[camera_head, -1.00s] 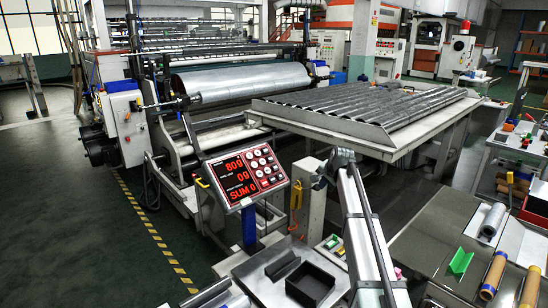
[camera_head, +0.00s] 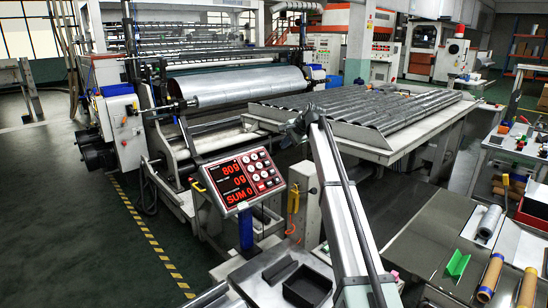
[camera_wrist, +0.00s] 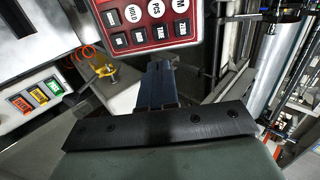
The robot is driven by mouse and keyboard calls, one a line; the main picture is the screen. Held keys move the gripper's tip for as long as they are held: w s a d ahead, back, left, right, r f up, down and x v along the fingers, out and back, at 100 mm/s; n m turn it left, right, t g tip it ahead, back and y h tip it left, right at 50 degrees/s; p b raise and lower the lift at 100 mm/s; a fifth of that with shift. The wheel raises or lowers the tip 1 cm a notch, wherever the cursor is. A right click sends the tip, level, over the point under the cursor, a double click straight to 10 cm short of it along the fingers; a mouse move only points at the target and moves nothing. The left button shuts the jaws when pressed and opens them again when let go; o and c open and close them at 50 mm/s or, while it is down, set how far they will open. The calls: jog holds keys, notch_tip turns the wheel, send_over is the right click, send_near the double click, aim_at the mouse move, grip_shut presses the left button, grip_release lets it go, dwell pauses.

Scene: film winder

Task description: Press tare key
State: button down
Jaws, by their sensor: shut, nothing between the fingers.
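The scale's tilted display unit (camera_head: 243,182) stands on a blue post and shows red figures above the word SUM. Its red key panel (camera_head: 262,172) carries round white and square dark keys.
A black open box (camera_head: 307,286) lies on the bench in front of the display. A yellow-handled tool (camera_head: 293,200) hangs right of the display. The slatted table (camera_head: 370,110) and the film winder's roll (camera_head: 240,84) stand behind.

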aim_at(267, 163)
jog(key=x, duration=1.4)
jog(key=shift+d, duration=0.1)
jog(key=shift+x, duration=0.85)
jog(key=shift+s, duration=0.1)
jog(key=v, duration=1.4)
jog(key=shift+d+r, duration=0.15)
jog(key=shift+r, duration=0.2)
jog(key=shift+s, duration=0.15)
